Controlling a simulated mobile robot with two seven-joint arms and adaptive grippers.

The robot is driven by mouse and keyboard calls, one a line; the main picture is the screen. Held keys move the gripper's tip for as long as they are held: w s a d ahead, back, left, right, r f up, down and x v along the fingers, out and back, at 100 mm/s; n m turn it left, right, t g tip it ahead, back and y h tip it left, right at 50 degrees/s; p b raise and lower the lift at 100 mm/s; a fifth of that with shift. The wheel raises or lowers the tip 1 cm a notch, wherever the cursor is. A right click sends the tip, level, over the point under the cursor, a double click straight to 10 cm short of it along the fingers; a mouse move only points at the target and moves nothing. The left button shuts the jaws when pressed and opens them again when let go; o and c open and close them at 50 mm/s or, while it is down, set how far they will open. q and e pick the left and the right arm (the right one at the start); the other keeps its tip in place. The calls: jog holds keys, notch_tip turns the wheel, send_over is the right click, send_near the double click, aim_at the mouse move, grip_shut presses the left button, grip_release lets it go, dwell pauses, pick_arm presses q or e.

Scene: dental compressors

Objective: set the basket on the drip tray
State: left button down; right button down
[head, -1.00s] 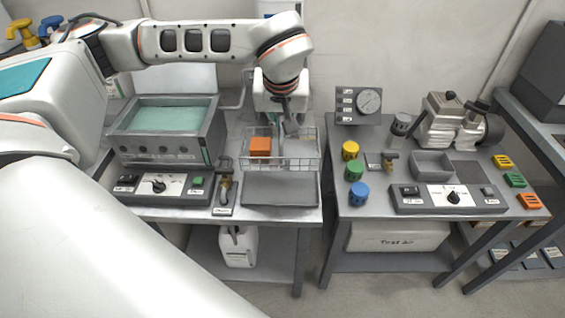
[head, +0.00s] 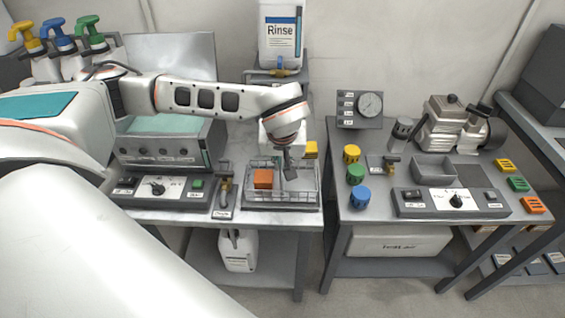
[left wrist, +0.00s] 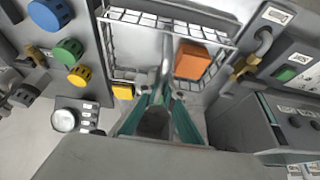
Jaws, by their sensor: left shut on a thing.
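The wire basket (head: 308,193) is at the front right of the left bench, over the grey drip tray (head: 283,208). It looks level and covers most of the tray; whether it touches the tray I cannot tell for sure. An orange block (head: 263,179) lies inside the basket, and shows in the left wrist view (left wrist: 192,61). My left gripper (head: 291,172) reaches down at the basket from behind. In the left wrist view its fingers (left wrist: 160,100) are shut on the basket's grey handle (left wrist: 167,58). My right gripper is not in view.
A yellow block (head: 311,149) sits behind the basket. A brass valve (head: 224,185) and a control panel (head: 160,190) stand left of the tray. The grey bath (head: 165,150) is further back left. A gap separates the right bench with coloured knobs (head: 355,173).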

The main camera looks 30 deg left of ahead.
pick_arm(q)
jog(key=c, duration=2.2)
grip_release()
jog(key=shift+s+d+r, duration=0.1)
jog(key=shift+r, duration=0.4)
jog(key=v, duration=1.1)
jog(key=shift+p, duration=0.35)
jog(key=shift+s, duration=0.15)
